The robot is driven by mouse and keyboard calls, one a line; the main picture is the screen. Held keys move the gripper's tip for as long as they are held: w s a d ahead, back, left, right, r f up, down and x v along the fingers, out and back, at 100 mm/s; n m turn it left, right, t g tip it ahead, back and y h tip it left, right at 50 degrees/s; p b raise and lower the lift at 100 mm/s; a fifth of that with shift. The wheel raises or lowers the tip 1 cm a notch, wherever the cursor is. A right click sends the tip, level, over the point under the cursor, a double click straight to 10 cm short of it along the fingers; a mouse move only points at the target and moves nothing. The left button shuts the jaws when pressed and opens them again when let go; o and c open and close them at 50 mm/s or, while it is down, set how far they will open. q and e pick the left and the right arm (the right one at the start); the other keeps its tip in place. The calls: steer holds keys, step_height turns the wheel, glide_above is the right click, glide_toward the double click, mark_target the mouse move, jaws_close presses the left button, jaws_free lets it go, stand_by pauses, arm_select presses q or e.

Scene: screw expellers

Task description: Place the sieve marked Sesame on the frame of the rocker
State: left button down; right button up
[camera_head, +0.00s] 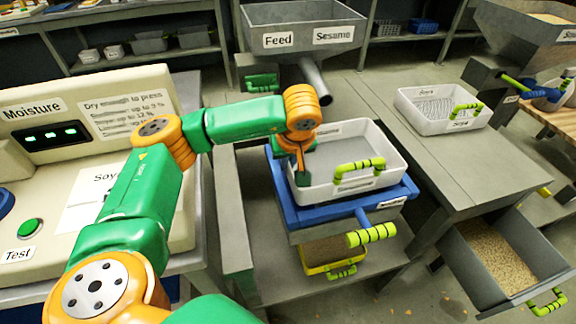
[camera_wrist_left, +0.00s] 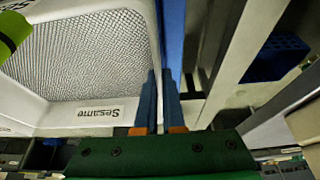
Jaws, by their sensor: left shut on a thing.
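The white sieve (camera_head: 388,150) has a mesh floor and a lime-green handle. The wrist view shows the Sesame label on the sieve (camera_wrist_left: 98,112). It is over the blue frame of the rocker (camera_head: 300,216), roughly level and lined up with it; I cannot tell whether it rests fully on the frame. My left gripper (camera_head: 301,165) is shut on the sieve's left wall, its fingers pointing down. The wrist view shows the fingers of my left gripper (camera_wrist_left: 160,98) around the wall's edge. My right gripper is not in view.
A second white sieve (camera_head: 440,112) stands on the right bench (camera_head: 420,165). A feed hopper marked Sesame (camera_head: 320,15) is behind the rocker, its spout above the sieve's far side. The moisture tester (camera_head: 60,130) is on the left. A grain drawer (camera_head: 500,260) stands open at lower right.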

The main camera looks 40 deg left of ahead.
arm_select(q)
steer(key=shift+f, duration=0.55)
steer(key=shift+f, duration=0.15)
steer(key=c, duration=1)
jaws_free()
